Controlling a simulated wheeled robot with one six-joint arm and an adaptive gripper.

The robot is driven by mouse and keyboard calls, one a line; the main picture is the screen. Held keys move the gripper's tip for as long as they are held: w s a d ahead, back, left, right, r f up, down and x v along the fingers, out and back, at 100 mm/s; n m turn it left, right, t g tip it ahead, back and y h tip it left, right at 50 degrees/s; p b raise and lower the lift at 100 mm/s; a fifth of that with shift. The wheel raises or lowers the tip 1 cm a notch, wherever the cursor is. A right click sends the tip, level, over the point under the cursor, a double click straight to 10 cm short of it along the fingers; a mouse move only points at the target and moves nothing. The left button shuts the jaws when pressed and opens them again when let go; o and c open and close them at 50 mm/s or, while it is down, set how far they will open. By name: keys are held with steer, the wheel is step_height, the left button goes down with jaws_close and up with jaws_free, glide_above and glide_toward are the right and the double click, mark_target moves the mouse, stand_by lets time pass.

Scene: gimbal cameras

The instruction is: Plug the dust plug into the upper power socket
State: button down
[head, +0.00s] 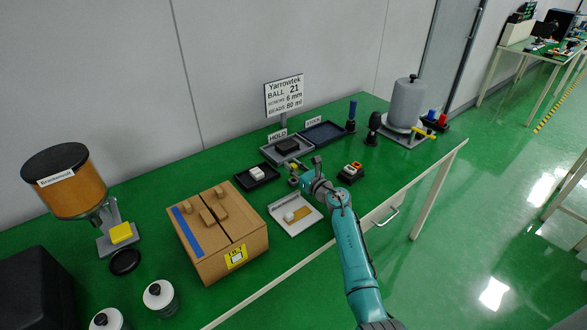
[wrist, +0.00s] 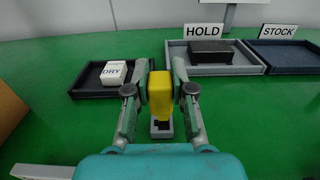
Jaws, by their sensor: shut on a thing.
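My gripper (head: 293,174) is over the green bench, in front of the HOLD tray. In the wrist view its two fingers (wrist: 160,88) are closed on a yellow block-shaped piece (wrist: 160,95), which looks like the dust plug. A small grey part with a dark opening (wrist: 161,128) shows just below the yellow piece; I cannot tell whether they touch. A black box (wrist: 211,52) lies in the grey tray marked HOLD (wrist: 190,69); it also shows in the head view (head: 287,146). I cannot make out an upper power socket in either view.
A dark tray (head: 244,183) with a white block marked DRY (wrist: 114,73) is left of my gripper. The STOCK tray (head: 322,133) looks empty. A cardboard box (head: 222,262), a white tray (head: 297,228) and a small device with coloured tops (head: 351,173) stand nearby.

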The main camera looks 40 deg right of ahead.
steer(key=shift+r, duration=1.15)
